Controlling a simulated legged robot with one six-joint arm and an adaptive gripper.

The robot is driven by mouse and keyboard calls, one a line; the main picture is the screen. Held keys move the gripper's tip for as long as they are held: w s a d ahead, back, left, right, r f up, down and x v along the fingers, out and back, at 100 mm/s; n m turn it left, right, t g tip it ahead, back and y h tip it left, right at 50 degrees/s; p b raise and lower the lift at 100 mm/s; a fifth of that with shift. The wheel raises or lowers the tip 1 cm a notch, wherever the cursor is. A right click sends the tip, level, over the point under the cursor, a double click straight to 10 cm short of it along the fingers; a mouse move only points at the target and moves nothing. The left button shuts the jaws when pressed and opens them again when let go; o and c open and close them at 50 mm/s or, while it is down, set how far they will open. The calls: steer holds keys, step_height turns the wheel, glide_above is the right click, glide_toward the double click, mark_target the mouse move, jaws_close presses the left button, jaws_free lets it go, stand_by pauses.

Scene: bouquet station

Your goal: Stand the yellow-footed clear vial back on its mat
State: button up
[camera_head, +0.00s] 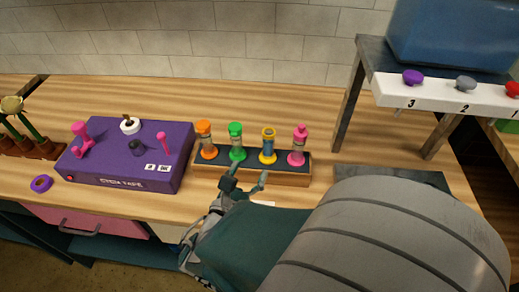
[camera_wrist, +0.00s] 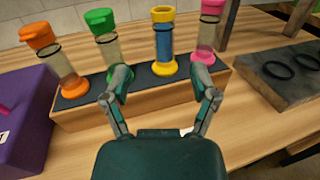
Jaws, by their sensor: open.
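The yellow-footed clear vial (camera_head: 268,146) stands upright on the dark top strip (camera_head: 221,162) of a wooden stand, between the green and pink vials. In the wrist view the vial (camera_wrist: 163,42) shows blue inside, a yellow rim and a yellow foot. My gripper (camera_head: 246,182) is open and empty at the front of the stand. In the wrist view my gripper's fingers (camera_wrist: 161,80) are spread in front of and below the yellow-footed vial, apart from it.
Orange (camera_wrist: 56,58), green (camera_wrist: 106,40) and pink (camera_wrist: 207,32) vials share the stand. A purple box (camera_head: 150,165) stands at left. A dark slab with black rings (camera_wrist: 280,67) lies at right, below a raised shelf with numbered knobs (camera_head: 465,84). The counter behind the stand is clear.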

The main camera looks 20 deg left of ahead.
steer(key=w+d+r+m+g+h, duration=0.2)
steer(key=d+m+g+h, duration=0.85)
steer(key=d+m, duration=1.25)
steer(key=s+d+r+m+g+y, duration=0.1)
steer(key=s+d+r+m+y, duration=0.1)
steer(key=d+m+y, duration=0.3)
steer(key=s+d+r+m+g+y, duration=0.1)
steer(key=s+d+m+y, duration=0.3)
steer(key=m, duration=0.4)
steer(key=shift+d+r+y, duration=0.45)
steer(key=shift+d+r, duration=0.2)
steer(key=shift+r, duration=0.2)
steer(key=shift+s+a, duration=0.1)
